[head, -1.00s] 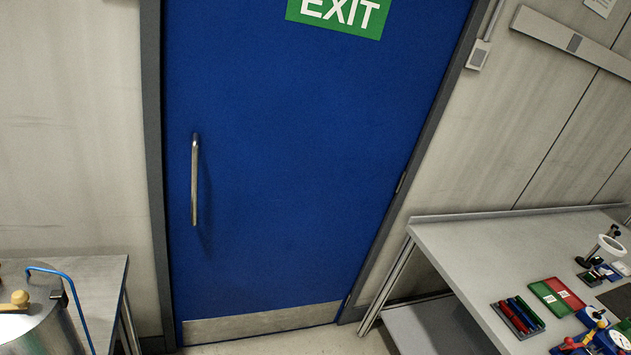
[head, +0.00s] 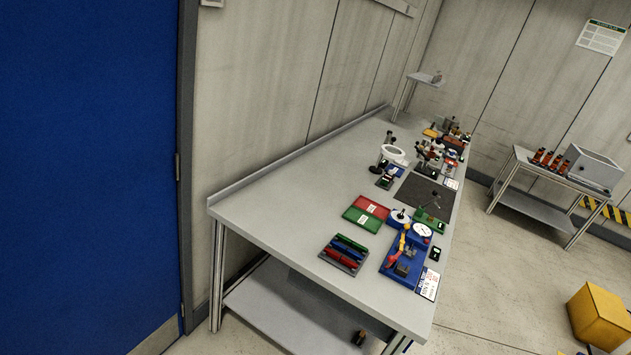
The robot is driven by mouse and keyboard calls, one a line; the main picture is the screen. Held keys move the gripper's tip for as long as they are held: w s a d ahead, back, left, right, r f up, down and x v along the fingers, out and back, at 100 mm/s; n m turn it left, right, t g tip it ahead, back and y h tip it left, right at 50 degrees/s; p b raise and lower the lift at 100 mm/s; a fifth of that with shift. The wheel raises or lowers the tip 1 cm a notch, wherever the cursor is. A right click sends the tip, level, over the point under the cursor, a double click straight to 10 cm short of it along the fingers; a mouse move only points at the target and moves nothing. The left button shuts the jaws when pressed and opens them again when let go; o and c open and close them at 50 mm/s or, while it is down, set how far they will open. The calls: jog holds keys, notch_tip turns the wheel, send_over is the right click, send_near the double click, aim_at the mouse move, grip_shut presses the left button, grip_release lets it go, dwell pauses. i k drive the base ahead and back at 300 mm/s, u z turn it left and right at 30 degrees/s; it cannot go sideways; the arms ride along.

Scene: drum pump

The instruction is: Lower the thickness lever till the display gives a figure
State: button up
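My gripper is not in view. A long grey bench (head: 290,205) carries several small instruments, all small and far off. A blue device (head: 412,246) with a round white dial and a red and yellow lever-like part stands near its front end. A small green device (head: 428,219) stands just behind it, by a dark mat (head: 424,196). More instruments (head: 430,155) stand farther back. I cannot tell which one has the thickness lever, and no display figure is readable.
Red and green trays (head: 362,216) and a rack of coloured tools (head: 344,253) lie on the bench. A blue door (head: 85,170) is at left. A yellow box (head: 598,318) stands on the floor at right. A side table (head: 560,175) is at the back. Floor between is clear.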

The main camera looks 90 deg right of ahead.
aim_at(435, 192)
jog(key=z, duration=1.2)
jog(key=i, duration=0.1)
jog(key=z, duration=2)
jog(key=i, duration=1)
jog(key=z, duration=2.2)
jog(key=k, duration=0.1)
jog(key=u, duration=0.35)
